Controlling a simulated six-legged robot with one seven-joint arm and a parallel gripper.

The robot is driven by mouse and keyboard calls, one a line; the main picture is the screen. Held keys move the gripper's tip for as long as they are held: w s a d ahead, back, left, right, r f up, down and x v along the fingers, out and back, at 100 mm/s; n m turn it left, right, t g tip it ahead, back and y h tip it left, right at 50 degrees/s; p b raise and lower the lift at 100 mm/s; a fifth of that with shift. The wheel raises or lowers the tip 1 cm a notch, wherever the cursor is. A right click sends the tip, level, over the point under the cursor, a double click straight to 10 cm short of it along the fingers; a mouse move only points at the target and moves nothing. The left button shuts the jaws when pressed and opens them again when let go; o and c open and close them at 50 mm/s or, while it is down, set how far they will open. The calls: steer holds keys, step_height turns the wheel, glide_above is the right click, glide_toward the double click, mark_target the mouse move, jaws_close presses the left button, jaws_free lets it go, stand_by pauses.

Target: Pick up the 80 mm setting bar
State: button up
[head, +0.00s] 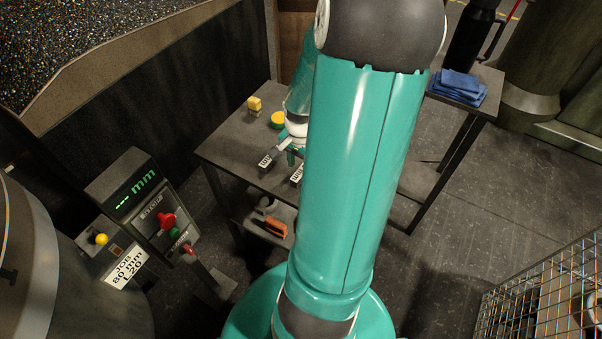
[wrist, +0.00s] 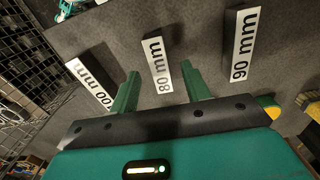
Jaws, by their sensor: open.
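The 80 mm setting bar (wrist: 157,66) is a dark block with a white "80 mm" label, on the grey table top in the middle of the wrist view. My gripper (wrist: 160,70) is open, one green finger to each side of this bar in the picture. I cannot tell how high the fingertips are above the table; no contact shows. In the head view my arm hides most of the gripper and part of the table. Two labelled bars show there, at the left (head: 267,159) and beside the arm (head: 297,174), their labels too small to read.
The 100 mm bar (wrist: 90,84) lies to the left and the 90 mm bar (wrist: 240,45) to the right. A yellow block (head: 254,104) and a yellow round item (head: 278,119) are on the table (head: 228,143). A control panel (head: 143,200) stands left.

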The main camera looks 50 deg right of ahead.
steer(key=shift+f, duration=0.9)
steer(key=shift+c, duration=0.5)
jaws_close()
steer(key=shift+r, duration=0.1)
